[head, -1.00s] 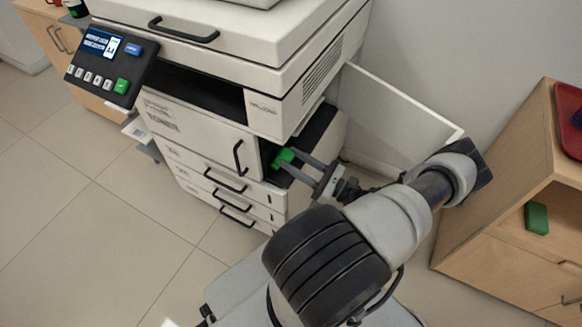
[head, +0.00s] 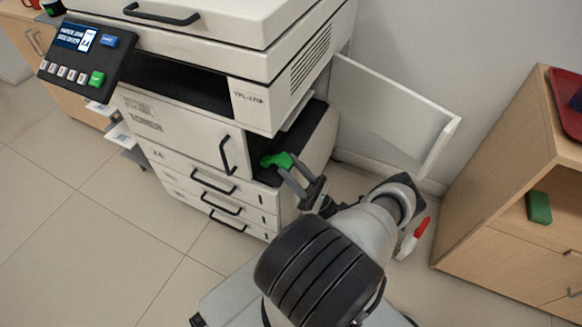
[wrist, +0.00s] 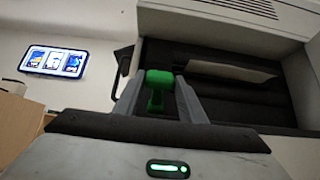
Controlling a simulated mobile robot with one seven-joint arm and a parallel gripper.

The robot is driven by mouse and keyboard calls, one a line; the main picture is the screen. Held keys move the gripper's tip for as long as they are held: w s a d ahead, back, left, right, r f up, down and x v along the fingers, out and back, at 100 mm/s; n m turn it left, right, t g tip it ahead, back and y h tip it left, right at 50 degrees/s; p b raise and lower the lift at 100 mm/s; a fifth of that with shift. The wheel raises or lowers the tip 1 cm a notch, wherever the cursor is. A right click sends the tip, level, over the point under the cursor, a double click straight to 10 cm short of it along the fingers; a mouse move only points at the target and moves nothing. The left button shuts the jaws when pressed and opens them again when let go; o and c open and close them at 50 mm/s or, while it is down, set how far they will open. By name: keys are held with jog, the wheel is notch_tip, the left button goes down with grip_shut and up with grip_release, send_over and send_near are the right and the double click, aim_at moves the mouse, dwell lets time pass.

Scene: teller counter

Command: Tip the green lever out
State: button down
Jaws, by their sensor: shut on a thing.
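The green lever (head: 275,160) sits in the open side bay of the printer (head: 183,133). In the head view its grip end points out toward my gripper (head: 297,176). In the wrist view the lever (wrist: 157,92) stands between my two fingertips (wrist: 158,86), with its wide head on top and its stem below. My gripper is shut on the lever. The lever's base is hidden in the dark bay.
The open side door (head: 392,112) stands out behind my gripper. A beige sheet (wrist: 230,71) lies inside the bay. A wooden cabinet (head: 500,230) with a green block (head: 538,207) is at right. A red and white object (head: 413,240) is on the floor.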

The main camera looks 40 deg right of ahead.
dwell(0.3)
jog(key=c, duration=1.1)
grip_release()
notch_tip(320, 180, up, 10)
jog(key=p, duration=0.4)
